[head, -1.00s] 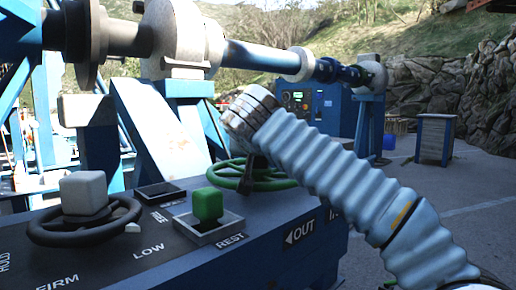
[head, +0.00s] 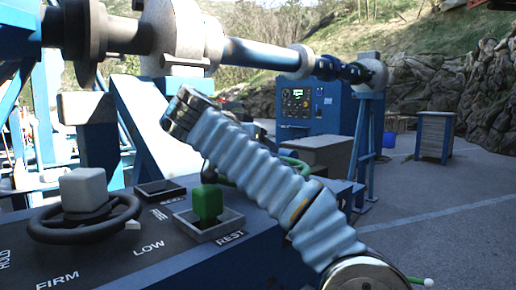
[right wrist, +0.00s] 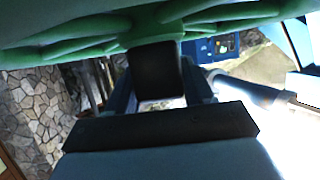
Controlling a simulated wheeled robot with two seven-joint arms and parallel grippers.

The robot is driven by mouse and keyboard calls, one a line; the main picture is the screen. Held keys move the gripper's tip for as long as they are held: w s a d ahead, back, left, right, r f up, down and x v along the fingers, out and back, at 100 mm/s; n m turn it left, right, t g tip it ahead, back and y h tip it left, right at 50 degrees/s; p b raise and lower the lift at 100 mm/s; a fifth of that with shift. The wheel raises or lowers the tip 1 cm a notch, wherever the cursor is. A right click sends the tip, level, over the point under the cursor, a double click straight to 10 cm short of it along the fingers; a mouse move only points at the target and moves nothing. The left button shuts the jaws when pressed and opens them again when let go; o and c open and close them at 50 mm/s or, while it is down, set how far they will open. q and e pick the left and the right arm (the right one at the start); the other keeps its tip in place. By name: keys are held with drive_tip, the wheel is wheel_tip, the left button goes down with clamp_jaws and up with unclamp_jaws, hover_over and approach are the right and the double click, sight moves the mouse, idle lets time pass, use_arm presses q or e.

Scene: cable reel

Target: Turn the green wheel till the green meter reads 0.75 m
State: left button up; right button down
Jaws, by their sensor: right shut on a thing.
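The green wheel (head: 296,163) on the blue console is mostly hidden behind my right arm in the head view; only bits of its rim show. Its rim and spokes cross the top of the right wrist view (right wrist: 70,47). My left gripper is not in view. I cannot make out a green meter.
A green block (head: 208,203) sits in a square tray marked REST, close to my right gripper. A dark handwheel with a grey block (head: 84,190) is at the left of the console. A blue cabinet (head: 305,103) stands behind.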

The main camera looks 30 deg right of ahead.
drive_tip(key=c, duration=0.5)
unclamp_jaws()
drive_tip(key=v, duration=1.3)
drive_tip(key=shift+s+a+r, duration=0.15)
drive_tip(key=shift+a, duration=0.2)
